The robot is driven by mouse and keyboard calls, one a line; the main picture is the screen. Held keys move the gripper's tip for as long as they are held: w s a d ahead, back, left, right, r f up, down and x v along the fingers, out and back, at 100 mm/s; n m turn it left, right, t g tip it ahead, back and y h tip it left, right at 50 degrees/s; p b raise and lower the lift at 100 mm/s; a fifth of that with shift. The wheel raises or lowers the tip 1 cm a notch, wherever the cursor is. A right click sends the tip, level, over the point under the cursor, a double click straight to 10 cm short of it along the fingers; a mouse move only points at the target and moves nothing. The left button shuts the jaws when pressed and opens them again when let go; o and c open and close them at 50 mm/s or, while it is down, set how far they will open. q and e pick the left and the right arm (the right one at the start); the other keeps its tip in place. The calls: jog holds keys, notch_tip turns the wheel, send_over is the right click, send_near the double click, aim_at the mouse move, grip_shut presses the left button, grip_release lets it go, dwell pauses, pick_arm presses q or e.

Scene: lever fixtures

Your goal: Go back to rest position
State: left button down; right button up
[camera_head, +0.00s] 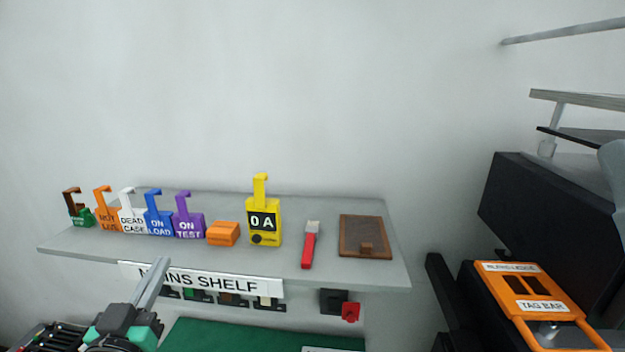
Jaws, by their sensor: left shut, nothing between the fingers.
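My left gripper (160,268) is at the lower left, in front of the shelf's front edge. Its two grey fingers are together, point up and hold nothing. Its dark and teal body is cut off by the bottom edge of the head view. My right gripper does not show. The grey shelf (290,264) carries a label reading "MAINS SHELF", whose left part is partly covered by my left fingers.
Several coloured hook tags, including a blue one (157,222), stand on the shelf. An orange block (223,234), yellow meter (264,237), red-handled tool (308,251) and brown tray (345,252) follow. An orange "TAG BAR" fixture (572,314) is at right. Green mat (240,334) lies below.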

pick_arm(q)
jog(key=s+d+r+m+t+h, duration=0.1)
jog(key=s+d+r+t, duration=0.3)
jog(key=s+r, duration=0.4)
jog(key=s+d+r+m+t+h, duration=0.1)
jog(key=s+d+r+t+h, duration=0.2)
jog(key=r, duration=1.4)
jog(key=s+d+t, duration=0.1)
jog(key=s+d, duration=0.2)
jog(key=s, duration=0.3)
jog(key=shift+s, duration=0.3)
jog(key=shift+w, duration=0.1)
